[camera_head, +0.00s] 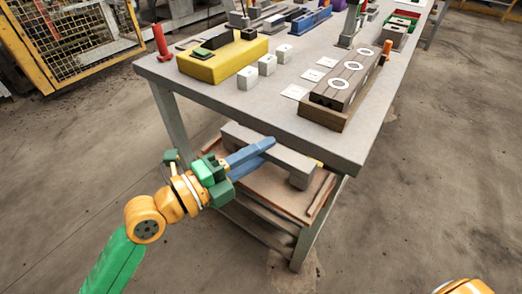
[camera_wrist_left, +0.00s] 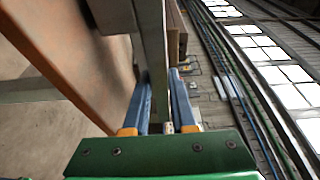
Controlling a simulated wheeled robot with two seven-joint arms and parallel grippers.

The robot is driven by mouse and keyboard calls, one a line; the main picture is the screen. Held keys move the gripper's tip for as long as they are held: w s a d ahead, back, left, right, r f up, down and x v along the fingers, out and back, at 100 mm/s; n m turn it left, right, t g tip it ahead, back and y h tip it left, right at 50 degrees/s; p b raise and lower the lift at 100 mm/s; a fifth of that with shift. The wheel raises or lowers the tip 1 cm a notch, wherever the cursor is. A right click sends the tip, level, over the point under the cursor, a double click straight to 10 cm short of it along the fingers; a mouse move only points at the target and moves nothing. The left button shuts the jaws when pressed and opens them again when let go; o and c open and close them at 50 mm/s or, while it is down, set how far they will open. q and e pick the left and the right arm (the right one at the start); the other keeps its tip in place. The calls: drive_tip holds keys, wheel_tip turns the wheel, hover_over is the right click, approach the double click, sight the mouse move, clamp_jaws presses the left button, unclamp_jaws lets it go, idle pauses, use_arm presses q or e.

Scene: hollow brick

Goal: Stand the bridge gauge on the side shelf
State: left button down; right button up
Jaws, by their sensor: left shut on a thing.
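The bridge gauge (camera_head: 283,159) is a grey bar with a block-like leg at its right end, seen below the front edge of the table. My left gripper (camera_head: 262,147) has blue fingers shut on the bar. In the left wrist view, the bar of the gauge (camera_wrist_left: 150,35) runs up from between the fingers of my left gripper (camera_wrist_left: 165,80). The side shelf (camera_head: 250,184) is a brown, rimmed board under the tabletop. The gauge is over it, legs downward; whether the legs touch it, I cannot tell. My right gripper is out of view.
The grey tabletop (camera_head: 221,98) overhangs close above the gauge. On it stand a yellow block (camera_head: 225,64), small pale cubes (camera_head: 247,78) and a dark brown block with white rings (camera_head: 345,85). A table leg (camera_head: 312,225) stands right of the shelf. Floor in front is clear.

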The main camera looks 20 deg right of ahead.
use_arm(q)
drive_tip(key=shift+f+b, duration=0.35)
drive_tip(key=shift+b, duration=0.05)
drive_tip(key=c, duration=0.6)
unclamp_jaws()
drive_tip(key=shift+c, duration=0.2)
